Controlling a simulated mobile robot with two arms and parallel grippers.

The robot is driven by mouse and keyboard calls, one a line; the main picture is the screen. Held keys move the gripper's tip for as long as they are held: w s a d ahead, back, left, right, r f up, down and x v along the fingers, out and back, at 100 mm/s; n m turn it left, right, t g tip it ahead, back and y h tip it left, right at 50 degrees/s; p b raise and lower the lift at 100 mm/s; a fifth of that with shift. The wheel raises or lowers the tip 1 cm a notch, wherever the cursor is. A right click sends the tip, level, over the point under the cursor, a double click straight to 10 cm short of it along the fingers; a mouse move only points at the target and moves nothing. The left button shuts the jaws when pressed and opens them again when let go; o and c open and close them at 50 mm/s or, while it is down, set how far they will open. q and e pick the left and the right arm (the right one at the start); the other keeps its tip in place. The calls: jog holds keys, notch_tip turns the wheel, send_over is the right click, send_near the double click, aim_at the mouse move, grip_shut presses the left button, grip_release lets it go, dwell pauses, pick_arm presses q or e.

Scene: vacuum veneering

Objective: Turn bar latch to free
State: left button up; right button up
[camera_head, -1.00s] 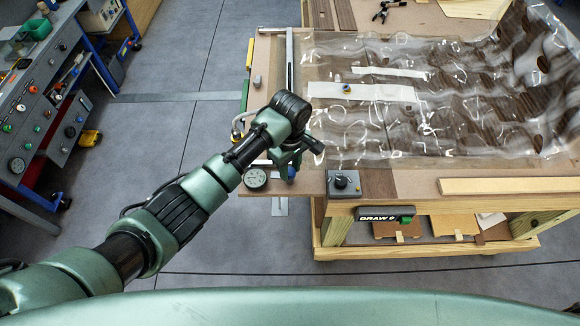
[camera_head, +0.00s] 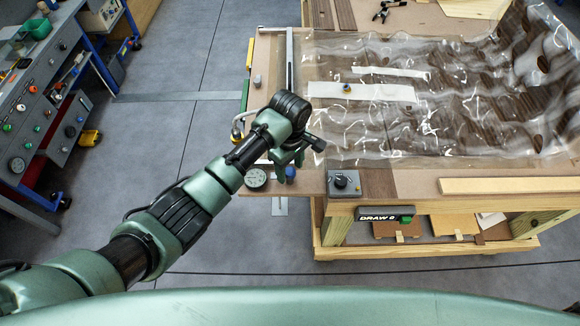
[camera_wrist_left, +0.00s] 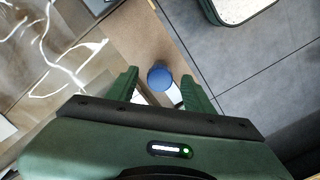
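My left gripper (camera_head: 288,160) hangs over the left front corner of the bench, its arm coming in from the left. In the left wrist view the gripper (camera_wrist_left: 160,79) has its two green fingers apart, with nothing gripped. A round blue knob (camera_wrist_left: 160,76) shows between the fingertips, and I cannot tell if they touch it. In the head view the blue knob (camera_head: 290,172) shows just below the gripper. A pale bar (camera_wrist_left: 174,95) shows beside the knob, partly hidden by the gripper. I cannot tell which part is the bar latch. My right gripper is not in view.
A clear wrinkled film (camera_head: 450,110) covers much of the bench. A metal rail (camera_head: 289,55) runs along its left side. A round gauge (camera_head: 256,178) sits left of the knob, and a grey box with a black dial (camera_head: 343,183) sits right of it. Floor lies open to the left.

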aim_at(290, 171)
pick_arm(q)
jog(key=shift+r, duration=0.1)
notch_tip(290, 171, up, 7)
jog(key=shift+f+b, duration=0.1)
jog(key=shift+b, duration=0.9)
jog(key=shift+r, duration=0.45)
jog(key=shift+f, duration=0.1)
